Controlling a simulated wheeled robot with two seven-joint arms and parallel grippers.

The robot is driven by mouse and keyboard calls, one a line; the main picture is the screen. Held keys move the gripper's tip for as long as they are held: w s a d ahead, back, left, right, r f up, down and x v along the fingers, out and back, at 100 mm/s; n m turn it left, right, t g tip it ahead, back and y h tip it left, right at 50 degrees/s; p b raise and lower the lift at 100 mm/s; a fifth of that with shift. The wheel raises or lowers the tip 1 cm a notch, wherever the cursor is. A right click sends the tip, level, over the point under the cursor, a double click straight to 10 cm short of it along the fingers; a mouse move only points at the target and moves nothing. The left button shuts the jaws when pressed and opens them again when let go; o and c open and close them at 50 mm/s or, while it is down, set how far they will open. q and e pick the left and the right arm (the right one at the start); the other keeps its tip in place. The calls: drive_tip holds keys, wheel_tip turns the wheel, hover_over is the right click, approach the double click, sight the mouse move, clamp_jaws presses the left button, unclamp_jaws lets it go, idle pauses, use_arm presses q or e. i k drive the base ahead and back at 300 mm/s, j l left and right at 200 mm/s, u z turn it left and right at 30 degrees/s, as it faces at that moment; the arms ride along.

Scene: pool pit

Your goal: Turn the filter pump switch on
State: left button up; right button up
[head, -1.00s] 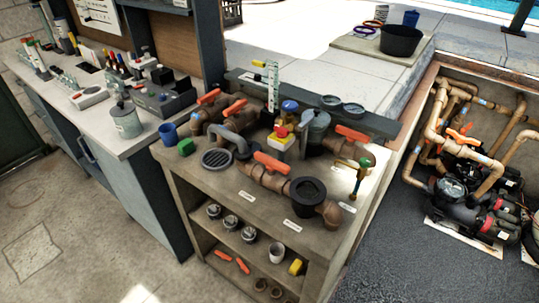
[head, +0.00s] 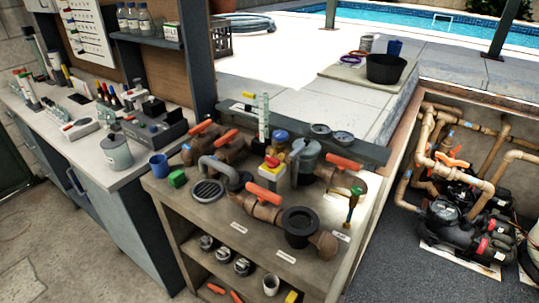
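Neither of my grippers is in view. No switch carries a label I can read as the filter pump's. A black pump (head: 450,223) sits in the pit at the right, joined to tan pipes. No switch on the pump can be made out.
The cabinet top (head: 215,232) carries pipes, orange-handled valves (head: 264,194), a blue cup (head: 158,165) and a green block (head: 177,178). A black tub (head: 386,69) stands on the deck behind. Open floor (head: 110,260) lies at the lower left.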

sight(272, 163)
drive_tip(key=k+u, duration=0.15)
drive_tip(key=u, duration=0.2)
drive_tip(key=k+u, duration=0.15)
drive_tip(key=u, duration=0.2)
drive_tip(key=k+u, duration=0.15)
drive_tip(key=u, duration=0.2)
